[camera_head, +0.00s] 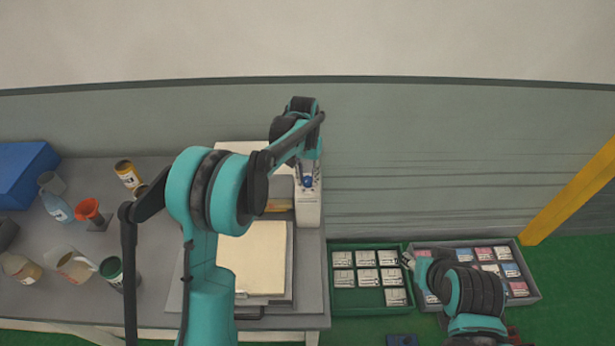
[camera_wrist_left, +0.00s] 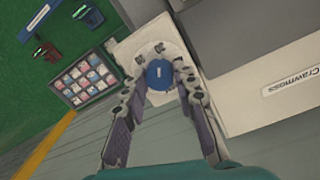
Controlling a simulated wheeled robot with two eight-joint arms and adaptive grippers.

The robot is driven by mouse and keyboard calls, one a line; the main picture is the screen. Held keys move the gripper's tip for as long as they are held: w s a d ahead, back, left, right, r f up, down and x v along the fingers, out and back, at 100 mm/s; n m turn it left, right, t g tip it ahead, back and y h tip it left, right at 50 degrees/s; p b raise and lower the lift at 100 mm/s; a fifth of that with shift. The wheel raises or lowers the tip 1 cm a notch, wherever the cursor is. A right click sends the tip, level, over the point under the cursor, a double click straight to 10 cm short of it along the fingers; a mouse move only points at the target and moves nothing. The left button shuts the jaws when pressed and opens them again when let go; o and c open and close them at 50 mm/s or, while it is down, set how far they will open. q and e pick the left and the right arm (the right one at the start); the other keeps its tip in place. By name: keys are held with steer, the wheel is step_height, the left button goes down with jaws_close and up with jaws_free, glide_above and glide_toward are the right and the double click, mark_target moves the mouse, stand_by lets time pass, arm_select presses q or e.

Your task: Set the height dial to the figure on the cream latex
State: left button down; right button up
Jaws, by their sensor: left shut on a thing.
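A blue round dial (camera_head: 307,181) with a pale mark sits on the white housing (camera_head: 308,208) at the bench's right end. The dial also shows in the left wrist view (camera_wrist_left: 159,74). My left gripper (camera_head: 306,173) is at the dial, its fingers on either side and shut on it. A cream slab (camera_head: 255,260), perhaps the cream latex, lies flat on the machine's bed; I can read no figure on it. The dial's scale is too small to read. My right gripper (camera_head: 409,260) is by the crates, its fingers too small to judge.
A green crate (camera_head: 357,308) and a grey crate (camera_head: 524,285) hold several small packets. Bottles, an orange funnel (camera_head: 89,209), a jug (camera_head: 72,264) and a blue box (camera_head: 25,173) stand at the bench's left. A grey wall runs behind; a yellow post (camera_head: 575,190) stands right.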

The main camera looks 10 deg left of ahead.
mark_target(306, 178)
arm_select(q)
steer(key=c, duration=1.2)
jaws_free()
steer(key=shift+r, duration=0.1)
steer(key=r, duration=1.1)
steer(key=shift+a+r, duration=0.25)
steer(key=shift+r, duration=0.15)
